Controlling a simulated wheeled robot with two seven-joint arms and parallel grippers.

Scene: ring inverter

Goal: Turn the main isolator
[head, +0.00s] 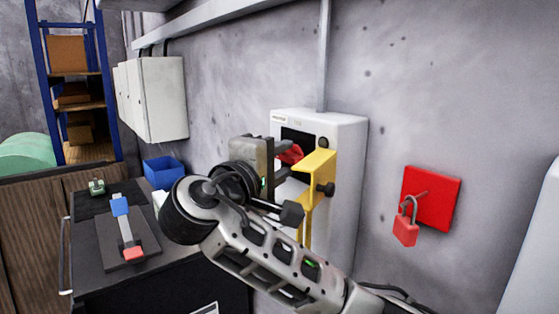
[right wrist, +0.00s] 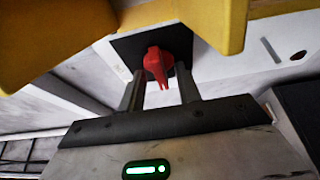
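The main isolator is a pale grey wall box (head: 345,150) with a black plate and a red rotary handle (head: 290,153). My right gripper (head: 279,160) is at the front of the box, close to the handle. In the right wrist view, the red handle (right wrist: 158,62) stands on its black plate (right wrist: 128,46), its narrow grip pointing down in the picture. The two fingers of my right gripper (right wrist: 160,78) are apart, one on each side of the handle, with gaps visible. In the head view the gripper partly hides the handle and plate. My left gripper is not in view.
A yellow bracket (head: 318,165) with black knobs stands out from the box, close beside my right gripper. A red padlock (head: 405,230) hangs on a red wall plate (head: 440,198) to the right. A dark bench with a blue bin (head: 163,172) is at the left.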

